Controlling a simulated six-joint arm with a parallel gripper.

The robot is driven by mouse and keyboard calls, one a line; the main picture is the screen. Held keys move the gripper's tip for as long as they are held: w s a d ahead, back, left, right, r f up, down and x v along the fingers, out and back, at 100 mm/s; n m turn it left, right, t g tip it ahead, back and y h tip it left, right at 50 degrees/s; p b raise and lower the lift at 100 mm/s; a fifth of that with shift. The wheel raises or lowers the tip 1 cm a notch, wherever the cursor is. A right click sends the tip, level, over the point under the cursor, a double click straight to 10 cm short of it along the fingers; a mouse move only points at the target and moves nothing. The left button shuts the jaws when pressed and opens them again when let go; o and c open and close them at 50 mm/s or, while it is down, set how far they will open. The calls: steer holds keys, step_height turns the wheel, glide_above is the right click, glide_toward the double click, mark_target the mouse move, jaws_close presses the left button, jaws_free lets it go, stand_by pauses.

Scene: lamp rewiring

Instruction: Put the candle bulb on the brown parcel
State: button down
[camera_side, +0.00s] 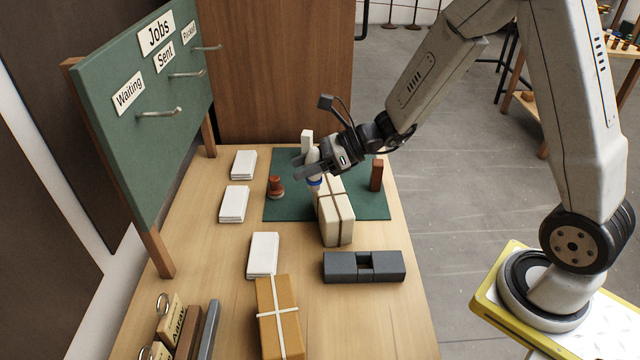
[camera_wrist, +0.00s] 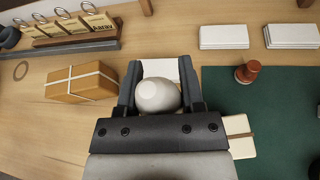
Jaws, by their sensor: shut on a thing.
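My gripper (camera_side: 308,167) is shut on the pale candle bulb (camera_side: 313,157), which has a blue band near its lower end. In the wrist view, the rounded bulb (camera_wrist: 158,95) sits between the two dark fingers of my gripper (camera_wrist: 160,88). In the side view, the bulb is partly hidden by the fingers and is above the green mat, just behind the cream parcel. The brown parcel (camera_side: 281,318), tied with white string, lies at the front of the table; in the wrist view it is at the left (camera_wrist: 80,84). Its top is bare, and the bulb is apart from it.
The cream parcel (camera_side: 337,220) and dark grey block (camera_side: 364,267) lie near the brown parcel. A red-brown stamp (camera_side: 275,187) and brown block (camera_side: 376,175) stand on the green mat (camera_side: 290,208). White card stacks (camera_side: 263,254) line the left, below a hooked board (camera_side: 150,150). Tags (camera_side: 172,318) stand front left.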

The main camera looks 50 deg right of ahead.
steer(key=s+a+r+n+g+y, duration=0.15)
steer(key=s+a+n+g, duration=0.25)
steer(key=a, duration=0.7)
steer(key=n+g+y, duration=0.1)
steer(key=n+g, duration=0.3)
steer(key=g, duration=0.1)
glide_above(269, 320)
steer(key=shift+f, duration=1.8)
steer(key=shift+f, duration=1.75)
steer(key=shift+f, duration=0.1)
steer(key=shift+c, duration=1.1)
jaws_free()
